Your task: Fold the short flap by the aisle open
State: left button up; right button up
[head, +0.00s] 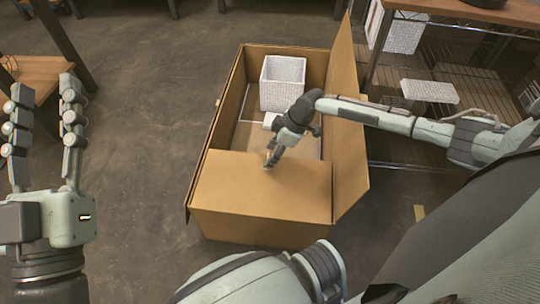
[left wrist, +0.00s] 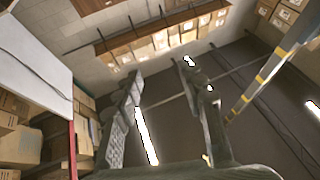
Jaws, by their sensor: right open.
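A large open cardboard box (head: 215,120) stands on the floor in the middle of the head view. Its near short flap (head: 255,185) lies flat inward, covering the near end of the opening. Its right long flap (head: 347,130) stands up, leaning outward. My right gripper (head: 271,158) is open at the inner edge of the near short flap, fingers pointing down; whether it touches the flap cannot be told. My left gripper (head: 45,95) is open and empty, raised at the left, well away from the box. Its fingers also show in the left wrist view (left wrist: 162,85).
A white woven basket (head: 283,82) stands inside the box at the far end. A wire shelf (head: 420,95) with a wooden top and white items is close on the right. A wooden table (head: 35,75) is at the left. The floor between it and the box is clear.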

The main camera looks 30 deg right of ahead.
jog(key=shift+w+a+f, duration=0.15)
jog(key=shift+w+f, duration=0.05)
jog(key=shift+f, duration=0.4)
grip_shut()
